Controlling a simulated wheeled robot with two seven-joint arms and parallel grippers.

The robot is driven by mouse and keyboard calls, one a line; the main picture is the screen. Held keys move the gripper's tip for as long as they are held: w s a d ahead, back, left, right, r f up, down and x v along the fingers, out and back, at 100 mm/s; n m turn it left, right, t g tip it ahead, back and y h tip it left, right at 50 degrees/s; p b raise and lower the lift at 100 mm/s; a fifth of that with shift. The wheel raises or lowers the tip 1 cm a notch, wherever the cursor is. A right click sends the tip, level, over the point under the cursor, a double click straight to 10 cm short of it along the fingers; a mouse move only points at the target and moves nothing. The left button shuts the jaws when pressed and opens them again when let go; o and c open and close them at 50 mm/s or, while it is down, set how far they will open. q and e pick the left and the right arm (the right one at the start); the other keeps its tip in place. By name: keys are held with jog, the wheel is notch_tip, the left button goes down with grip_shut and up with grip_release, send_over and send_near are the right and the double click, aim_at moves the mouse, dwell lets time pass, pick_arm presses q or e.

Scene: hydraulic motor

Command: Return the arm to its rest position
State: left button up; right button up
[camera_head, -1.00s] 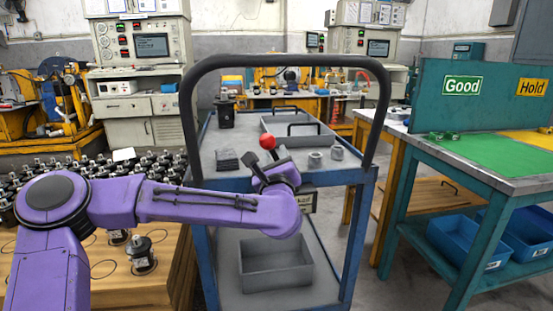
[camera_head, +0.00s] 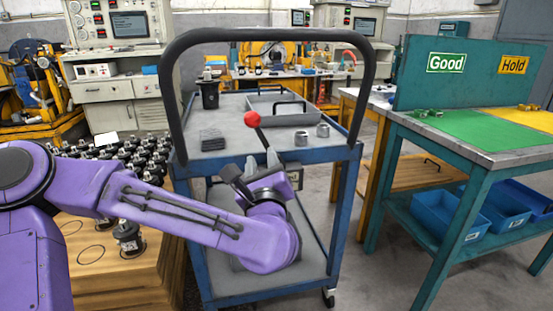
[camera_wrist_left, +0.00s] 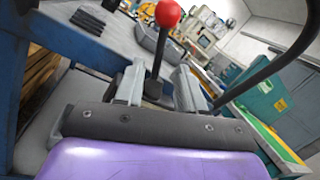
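My left gripper (camera_head: 261,161) is at the near side of the blue cart (camera_head: 330,155), its grey fingers pointing up toward the cart's top. In the left wrist view the two fingers of my left gripper (camera_wrist_left: 158,84) stand apart with clear gaps. A dark lever with a red ball knob (camera_head: 251,119) rises tilted just beyond the fingers. The knob (camera_wrist_left: 167,13) shows in the wrist view, its stem lined up between the fingers; no contact is visible. The lever's base is mostly hidden in the head view. My right gripper is not in view.
On the cart are a black motor (camera_head: 209,94), dark plates (camera_head: 213,139), two grey rings and a grey bin (camera_head: 260,104). The cart's tall black handle (camera_head: 168,90) arches close by. A workbench (camera_head: 455,145) stands right; a wooden table (camera_head: 110,275) with motors stands left.

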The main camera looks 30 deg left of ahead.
pick_arm(q)
jog(key=d+f+m+g+h, duration=0.25)
jog(key=f+m+h, duration=0.25)
jog(key=f+m, duration=0.85)
jog(key=d+f+m+g+h, duration=0.1)
jog(key=d+f+m+h, duration=0.3)
jog(key=f+m, duration=0.95)
jog(key=s+a+f+m+g, duration=0.3)
jog(key=s+f+m+g, duration=0.2)
jog(key=s+f+m, duration=0.85)
jog(key=s+a+f+g+y, duration=0.1)
jog(key=s+a+f+g, duration=0.15)
jog(key=s+f, duration=0.4)
jog(key=s+a+f+g+y, duration=0.1)
jog(key=s+a+f+g, duration=0.1)
jog(key=s+a+f, duration=0.45)
notch_tip(320, 180, up, 26)
jog(key=s+d+p, duration=0.2)
jog(key=p, duration=2.3)
jog(key=shift+s+d+g, duration=0.2)
jog(key=shift+s+g, duration=0.1)
jog(key=shift+s, duration=0.05)
